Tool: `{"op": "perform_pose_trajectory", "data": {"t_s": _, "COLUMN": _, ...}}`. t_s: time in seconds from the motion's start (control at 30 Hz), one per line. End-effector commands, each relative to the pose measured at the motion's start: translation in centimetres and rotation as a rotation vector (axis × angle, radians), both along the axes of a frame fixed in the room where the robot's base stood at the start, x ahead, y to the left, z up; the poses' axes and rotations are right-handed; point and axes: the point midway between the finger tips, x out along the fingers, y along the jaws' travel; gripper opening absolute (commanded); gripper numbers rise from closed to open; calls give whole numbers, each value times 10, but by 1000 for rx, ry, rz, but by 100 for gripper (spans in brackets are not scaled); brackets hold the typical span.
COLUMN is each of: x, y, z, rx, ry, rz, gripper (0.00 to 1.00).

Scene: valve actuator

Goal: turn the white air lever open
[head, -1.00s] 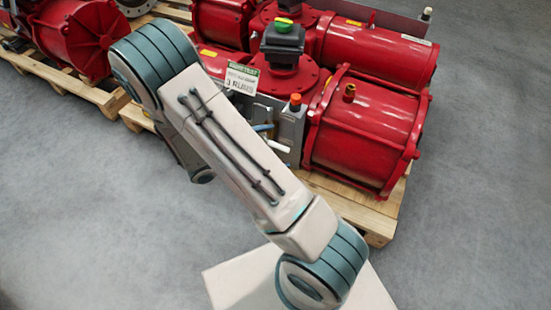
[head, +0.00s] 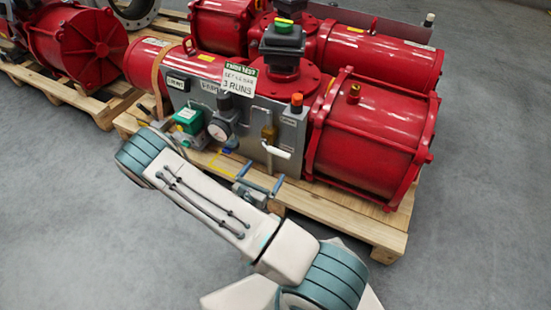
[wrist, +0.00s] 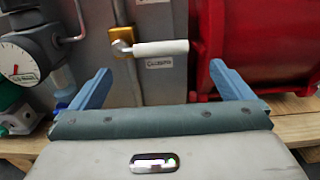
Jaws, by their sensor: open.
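The white air lever (head: 277,151) sticks out to the right from a brass valve (head: 268,133) on the grey panel. In the wrist view the white lever (wrist: 160,48) lies nearly level, its pivot end at the brass fitting (wrist: 121,40). A small label sits just under it. My gripper (head: 261,175) is in front of and below the lever, with its two blue fingers spread wide. In the wrist view my gripper (wrist: 160,72) has the lever in the gap beyond its fingertips, with no contact visible. Nothing is between the fingers.
A pressure gauge (head: 218,130) and a green box (head: 188,119) are left of the lever. A large red cylinder (head: 370,135) stands close on its right. The actuator rests on a wooden pallet (head: 345,215). Grey floor in front is clear.

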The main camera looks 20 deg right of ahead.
Motion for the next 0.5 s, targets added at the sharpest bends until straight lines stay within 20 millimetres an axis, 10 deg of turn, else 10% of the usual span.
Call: {"op": "perform_pose_trajectory", "data": {"t_s": 0.5, "x": 50, "y": -65, "z": -1, "rx": 1, "ry": -1, "rz": -2, "gripper": 100}}
